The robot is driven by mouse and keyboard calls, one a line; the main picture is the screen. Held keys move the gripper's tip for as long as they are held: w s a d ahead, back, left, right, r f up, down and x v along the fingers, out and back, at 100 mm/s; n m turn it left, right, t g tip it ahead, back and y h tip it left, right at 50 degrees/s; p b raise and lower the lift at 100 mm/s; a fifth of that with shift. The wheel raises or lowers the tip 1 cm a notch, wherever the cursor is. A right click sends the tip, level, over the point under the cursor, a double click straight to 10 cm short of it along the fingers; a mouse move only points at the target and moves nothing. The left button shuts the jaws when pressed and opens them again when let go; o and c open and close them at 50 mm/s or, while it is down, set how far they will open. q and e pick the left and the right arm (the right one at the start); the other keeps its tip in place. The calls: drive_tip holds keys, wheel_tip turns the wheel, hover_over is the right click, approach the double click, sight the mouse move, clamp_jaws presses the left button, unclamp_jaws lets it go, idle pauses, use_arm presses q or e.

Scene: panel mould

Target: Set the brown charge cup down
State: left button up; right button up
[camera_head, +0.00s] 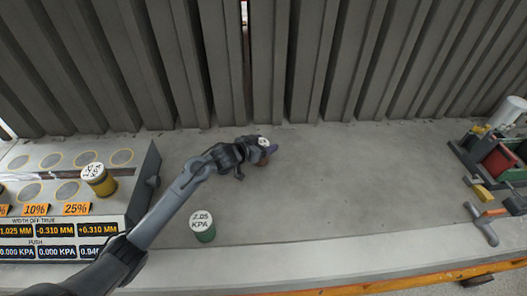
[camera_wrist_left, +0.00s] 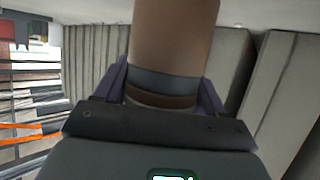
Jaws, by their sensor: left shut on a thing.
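The brown charge cup (camera_wrist_left: 175,45) fills the upper middle of the left wrist view, between the two purple-grey fingers of my left gripper (camera_wrist_left: 165,88). In the head view the brown cup (camera_head: 263,160) shows small, with a white top, at the end of my left arm. My left gripper (camera_head: 268,150) is shut on it, near the foot of the ribbed wall. Whether the cup's base touches the grey surface (camera_head: 330,190) I cannot tell. My right gripper is not in view.
A green cup (camera_head: 204,228) with a white lid marked 2.05 KPA stands near the front edge. A yellow cup (camera_head: 98,178) stands on the panel (camera_head: 150,165) with round spots at left. Tools and a red-green rack (camera_head: 500,160) are at right. The middle right surface is clear.

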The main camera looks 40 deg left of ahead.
use_arm(q)
wheel_tip(320, 180, down, 3)
drive_tip(key=shift+f+b, duration=0.1)
drive_tip(key=shift+b, duration=0.3)
drive_tip(key=o, duration=1.3)
drive_tip(key=shift+f, duration=0.1)
drive_tip(key=shift+o, duration=0.2)
